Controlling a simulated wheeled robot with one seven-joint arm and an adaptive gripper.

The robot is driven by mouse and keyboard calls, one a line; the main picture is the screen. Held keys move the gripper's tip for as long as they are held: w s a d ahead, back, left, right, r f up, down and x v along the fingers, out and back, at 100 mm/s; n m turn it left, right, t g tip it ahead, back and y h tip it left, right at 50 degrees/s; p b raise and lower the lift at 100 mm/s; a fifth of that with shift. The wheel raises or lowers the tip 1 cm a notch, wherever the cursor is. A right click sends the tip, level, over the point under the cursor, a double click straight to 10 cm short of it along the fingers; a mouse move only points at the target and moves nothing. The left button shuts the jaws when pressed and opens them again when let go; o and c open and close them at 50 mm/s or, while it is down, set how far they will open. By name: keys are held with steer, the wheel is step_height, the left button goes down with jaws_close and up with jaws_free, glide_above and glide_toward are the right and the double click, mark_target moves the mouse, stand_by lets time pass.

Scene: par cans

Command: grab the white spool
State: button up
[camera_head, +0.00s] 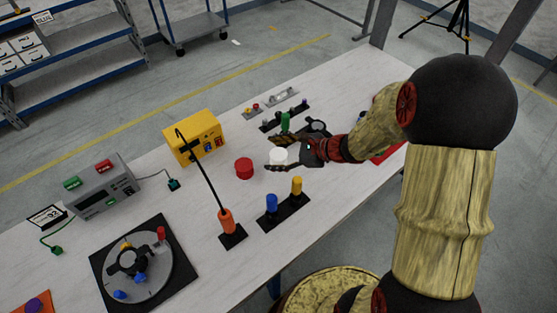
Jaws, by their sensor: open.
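The white spool (278,156) stands on the table between the fingers of my gripper (277,153). It is a small white cylinder. My gripper reaches in from the right, low over the table, with its fingers spread around the spool. One finger is on the far side and one on the near side. I cannot tell whether either finger touches it. Part of the spool's side is hidden by the near finger.
A red cylinder (244,168) stands just left of the gripper. A green peg (285,121) stands close behind. Blue (272,203) and yellow (297,186) pegs stand in front. An orange-based rod (226,222) and a yellow box (194,138) are left. The table's front right is clear.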

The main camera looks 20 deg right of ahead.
mark_target(283, 157)
steer(key=w+d+f+m+t, duration=0.1)
steer(key=d+f+m, duration=0.1)
steer(key=f, duration=0.1)
steer(key=w+d+f+m+t+h, duration=0.1)
steer(key=d+f+m, duration=0.2)
steer(key=f, duration=0.1)
steer(key=w+d+f+m+h, duration=0.1)
steer(key=d+f+m, duration=0.1)
steer(key=f, duration=0.2)
steer(key=shift+w+d+t+b, duration=0.4)
steer(key=b+x, duration=0.2)
steer(key=x, duration=0.5)
steer(key=shift+w+a+f+b, duration=0.15)
steer(key=shift+w+a+b, duration=0.05)
steer(key=shift+a+b, duration=0.1)
steer(key=shift+d, duration=0.1)
steer(key=shift+c, duration=0.6)
steer(key=c, duration=1)
